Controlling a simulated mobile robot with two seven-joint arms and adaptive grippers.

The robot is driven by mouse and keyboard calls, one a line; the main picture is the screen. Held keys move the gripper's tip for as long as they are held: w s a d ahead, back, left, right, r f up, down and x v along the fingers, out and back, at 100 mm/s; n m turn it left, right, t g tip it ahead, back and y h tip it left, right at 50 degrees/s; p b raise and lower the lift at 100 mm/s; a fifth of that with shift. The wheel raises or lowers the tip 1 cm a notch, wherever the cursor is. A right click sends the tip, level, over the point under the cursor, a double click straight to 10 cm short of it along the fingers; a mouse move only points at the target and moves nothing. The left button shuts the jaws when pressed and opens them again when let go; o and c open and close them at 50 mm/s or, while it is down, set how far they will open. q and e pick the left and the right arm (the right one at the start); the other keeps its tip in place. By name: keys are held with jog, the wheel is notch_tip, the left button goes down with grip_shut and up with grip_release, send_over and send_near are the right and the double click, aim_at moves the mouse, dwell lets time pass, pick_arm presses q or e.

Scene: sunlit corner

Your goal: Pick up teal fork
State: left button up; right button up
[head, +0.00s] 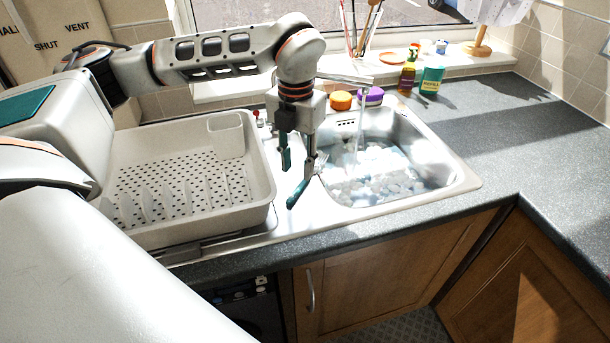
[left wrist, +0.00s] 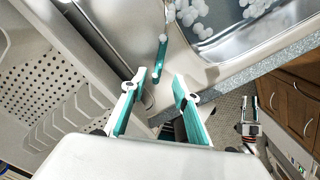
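The teal fork (head: 297,193) lies on the metal sink ledge between the drying rack and the bowl. In the left wrist view the fork (left wrist: 160,58) shows as a short teal bar beyond the fingertips, roughly in line with the gap between them. My left gripper (head: 298,168) points down just above the fork, its fingers apart and nothing between them. In the left wrist view the left gripper (left wrist: 160,80) has its two teal-padded fingers spread. What looks like my right gripper (left wrist: 249,115) shows small and low at the right of that view; its opening is unclear.
A beige drying rack (head: 262,190) stands left of the fork, its wall close by. The sink bowl (head: 455,180) on the right holds pale bubbles under a tap (head: 345,79). Bottles (head: 432,79) and sponges stand behind. The counter (head: 500,130) at right is clear.

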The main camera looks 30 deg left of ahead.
aim_at(299, 188)
pick_arm(q)
jog(key=f, duration=0.6)
jog(key=shift+w+a+f+p, duration=0.1)
jog(key=shift+w+f+p, duration=0.25)
jog(key=shift+p, duration=0.05)
grip_shut()
